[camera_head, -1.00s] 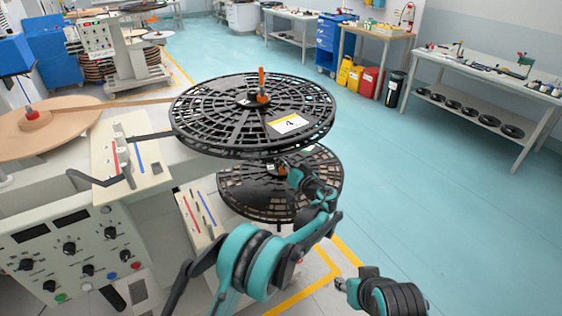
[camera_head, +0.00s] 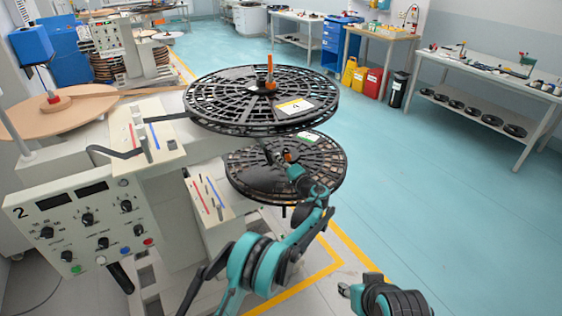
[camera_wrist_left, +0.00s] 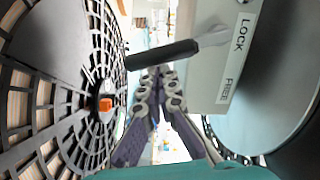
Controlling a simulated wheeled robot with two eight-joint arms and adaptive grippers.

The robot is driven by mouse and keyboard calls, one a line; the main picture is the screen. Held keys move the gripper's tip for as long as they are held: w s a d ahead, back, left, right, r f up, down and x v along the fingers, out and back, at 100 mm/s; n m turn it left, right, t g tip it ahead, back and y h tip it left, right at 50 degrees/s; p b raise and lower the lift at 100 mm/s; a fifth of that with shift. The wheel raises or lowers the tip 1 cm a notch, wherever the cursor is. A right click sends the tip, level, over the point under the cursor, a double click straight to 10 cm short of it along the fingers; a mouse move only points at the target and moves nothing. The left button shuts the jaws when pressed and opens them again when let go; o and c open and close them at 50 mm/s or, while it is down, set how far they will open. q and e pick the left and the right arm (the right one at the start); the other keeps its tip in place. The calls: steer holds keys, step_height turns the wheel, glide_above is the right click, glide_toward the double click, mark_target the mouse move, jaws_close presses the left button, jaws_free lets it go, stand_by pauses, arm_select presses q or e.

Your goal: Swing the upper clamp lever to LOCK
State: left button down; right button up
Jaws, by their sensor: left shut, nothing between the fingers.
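In the left wrist view a lever with a black handle (camera_wrist_left: 162,54) and grey arm sits on a pale housing (camera_wrist_left: 208,75) beside a label (camera_wrist_left: 238,60) reading LOCK and FREE. Its handle points left in the picture, nearer the LOCK end. My left gripper (camera_wrist_left: 154,76) is shut and empty, its tips close to the underside of the handle; I cannot tell whether they touch. In the head view my left gripper (camera_head: 270,152) reaches under the upper black reel (camera_head: 225,101), over the lower reel (camera_head: 250,182). The lever is hidden there. My right gripper (camera_head: 345,290) shows only partly.
An orange piece (camera_head: 270,68) stands on the upper reel's hub. The control panel (camera_head: 85,235) with knobs is at the left, and a slotted plate (camera_head: 208,200) is left of the lower reel. The floor (camera_head: 440,210) on the right is clear.

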arm_select(q)
steer(key=shift+s+a+f+m, duration=0.25)
steer(key=shift+a+f+m, duration=0.3)
steer(key=shift+m, duration=0.45)
steer(key=shift+s+a, duration=0.25)
steer(key=shift+a, duration=0.25)
arm_select(e)
steer(key=shift+f, duration=0.3)
